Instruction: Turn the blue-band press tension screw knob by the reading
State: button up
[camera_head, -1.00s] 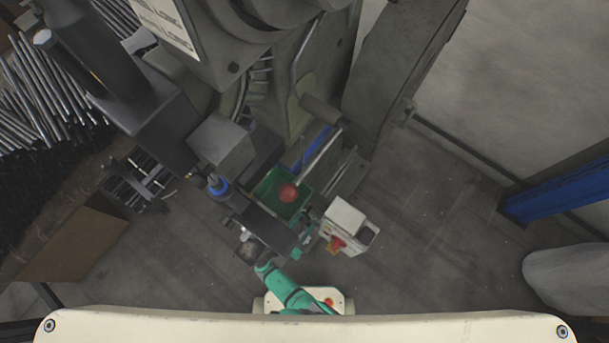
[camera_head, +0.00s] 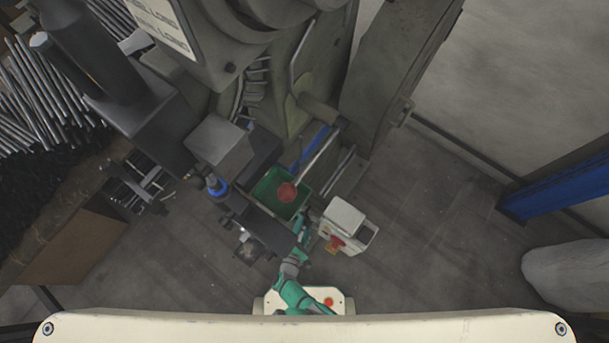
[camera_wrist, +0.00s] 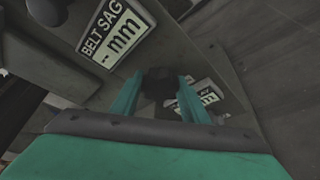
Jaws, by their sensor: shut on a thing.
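In the wrist view, my gripper (camera_wrist: 157,88) has its two teal fingers on either side of a dark knob (camera_wrist: 158,80), and is shut on it. A plate reading "BELT SAG - mm" (camera_wrist: 115,30) is just beyond, at upper left. A second white label (camera_wrist: 207,93) is partly hidden behind the right finger. In the head view, the press with the blue band (camera_head: 218,187) stands left of centre. My teal arm reaches up beside its dark lower part. The fingertips and the knob are too small or hidden to make out there.
A white box with a red switch (camera_head: 345,222) stands just to the right. Metal rods (camera_head: 40,90) are stacked at the left.

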jog(key=shift+m+t, duration=0.4)
jog(key=shift+m, duration=0.4)
jog(key=shift+d+m+y, duration=0.1)
jog(key=shift+m+y, duration=0.2)
jog(key=shift+m, duration=0.2)
jog(key=o, duration=1.1)
jog(key=shift+s, duration=0.15)
jog(key=shift+f+v, duration=0.1)
jog(key=shift+v, duration=2.55)
jog(key=shift+f+v, duration=0.15)
jog(key=shift+v, duration=2.5)
